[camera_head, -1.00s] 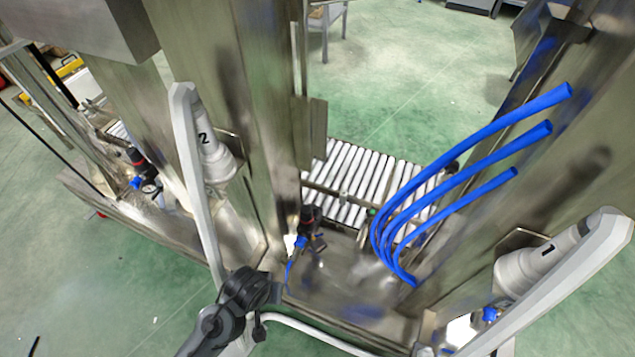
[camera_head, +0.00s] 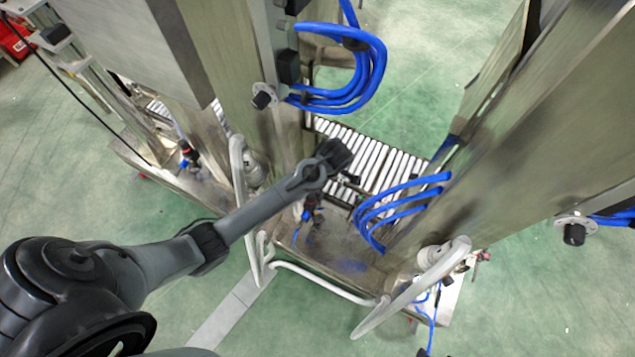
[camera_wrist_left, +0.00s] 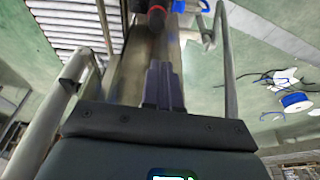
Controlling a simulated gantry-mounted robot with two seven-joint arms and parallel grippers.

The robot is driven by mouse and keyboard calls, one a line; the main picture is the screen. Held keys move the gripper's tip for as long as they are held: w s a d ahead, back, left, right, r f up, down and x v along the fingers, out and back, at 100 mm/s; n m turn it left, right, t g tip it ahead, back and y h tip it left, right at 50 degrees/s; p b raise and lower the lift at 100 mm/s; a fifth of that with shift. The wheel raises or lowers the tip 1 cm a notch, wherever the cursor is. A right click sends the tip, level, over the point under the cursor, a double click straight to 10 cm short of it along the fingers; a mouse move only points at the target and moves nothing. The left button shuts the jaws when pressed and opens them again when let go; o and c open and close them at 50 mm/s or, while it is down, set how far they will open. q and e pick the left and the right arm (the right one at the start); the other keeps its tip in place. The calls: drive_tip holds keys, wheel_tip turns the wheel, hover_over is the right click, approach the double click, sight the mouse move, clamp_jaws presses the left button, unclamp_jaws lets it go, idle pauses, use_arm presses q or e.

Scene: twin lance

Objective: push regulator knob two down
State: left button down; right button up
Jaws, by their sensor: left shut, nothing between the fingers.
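A dark regulator with a red band (camera_head: 311,203) stands on the metal base near the middle of the head view, just below my left gripper in the picture. A second red-and-black regulator (camera_head: 188,152) stands further left. No number shows on either one. My left gripper (camera_head: 337,153) is shut and empty. In the left wrist view its fingers (camera_wrist_left: 161,80) point up the picture towards a red-and-black knob (camera_wrist_left: 157,14) at the top edge. A gap shows between the fingertips and that knob. My right gripper is not in view.
Blue hoses (camera_head: 395,205) arch over the base beside the roller conveyor (camera_head: 385,165). More blue hoses (camera_head: 350,95) loop on the metal column. Green floor lies open in front.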

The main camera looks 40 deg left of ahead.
use_arm(q)
drive_tip(key=shift+n, duration=0.3)
drive_tip(key=b+x, duration=0.1)
drive_tip(key=x, duration=0.2)
drive_tip(key=b+x, duration=0.1)
drive_tip(key=x, duration=0.3)
drive_tip(key=b+x, duration=0.1)
drive_tip(key=x, duration=0.3)
drive_tip(key=shift+w+d+f, duration=0.1)
drive_tip(key=shift+w+f, duration=0.2)
drive_tip(key=shift+f, duration=0.55)
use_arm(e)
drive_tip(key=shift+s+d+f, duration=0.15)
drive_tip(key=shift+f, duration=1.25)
